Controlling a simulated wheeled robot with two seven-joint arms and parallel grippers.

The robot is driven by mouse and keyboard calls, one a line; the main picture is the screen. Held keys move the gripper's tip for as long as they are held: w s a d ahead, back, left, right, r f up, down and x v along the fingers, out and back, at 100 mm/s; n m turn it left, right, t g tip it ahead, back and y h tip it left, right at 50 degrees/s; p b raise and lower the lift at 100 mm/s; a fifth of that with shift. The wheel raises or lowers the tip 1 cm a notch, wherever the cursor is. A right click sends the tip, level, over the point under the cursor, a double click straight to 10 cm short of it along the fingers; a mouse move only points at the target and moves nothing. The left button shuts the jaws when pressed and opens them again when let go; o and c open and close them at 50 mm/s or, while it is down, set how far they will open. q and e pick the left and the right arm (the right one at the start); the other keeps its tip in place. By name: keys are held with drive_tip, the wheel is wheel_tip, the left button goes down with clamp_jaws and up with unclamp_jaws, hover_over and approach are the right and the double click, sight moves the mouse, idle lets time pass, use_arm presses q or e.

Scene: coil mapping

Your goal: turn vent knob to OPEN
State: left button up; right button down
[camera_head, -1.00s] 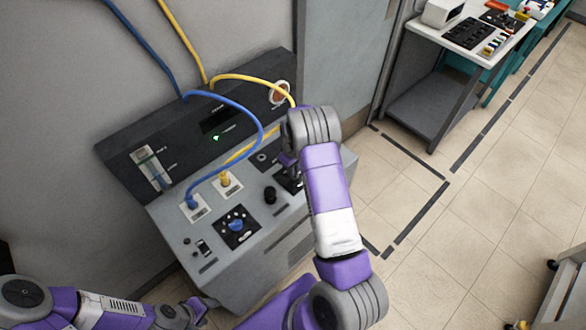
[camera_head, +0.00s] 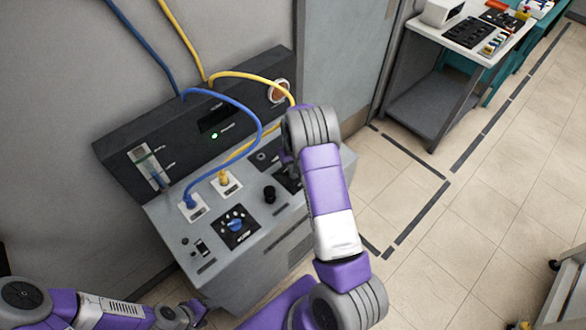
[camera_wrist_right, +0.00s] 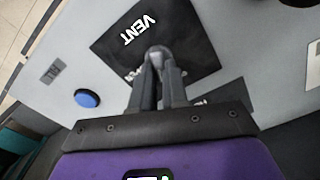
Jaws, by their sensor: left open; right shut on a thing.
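In the right wrist view, the vent knob (camera_wrist_right: 158,51) shows as a grey rounded end between my right gripper's (camera_wrist_right: 159,66) fingertips, which are shut on it. It stands on a black plate (camera_wrist_right: 193,35) marked VENT. Part of another white word shows beside the fingers, partly covered, so I cannot read the knob's setting. In the head view, my right arm covers the knob and most of the vent plate (camera_head: 288,182) on the console's right side. My left gripper (camera_head: 196,312) is open and empty at the lower left, in front of the console and away from the knob.
A blue button (camera_wrist_right: 87,98) lies near the vent plate. A cart (camera_head: 465,45) stands back right; floor between is clear.

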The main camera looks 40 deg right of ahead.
drive_tip(key=m, duration=0.3)
drive_tip(key=shift+d, duration=0.1)
drive_tip(key=m, duration=0.3)
drive_tip(key=shift+s+d+m, duration=0.1)
drive_tip(key=shift+m, duration=0.2)
drive_tip(key=m, duration=0.6)
drive_tip(key=shift+s, duration=0.15)
drive_tip(key=shift+m, duration=0.3)
drive_tip(key=c, duration=1.1)
unclamp_jaws()
drive_tip(key=shift+c, duration=0.2)
wheel_tip(320, 180, up, 8)
drive_tip(key=shift+f+p, duration=0.2)
drive_tip(key=shift+p, duration=0.1)
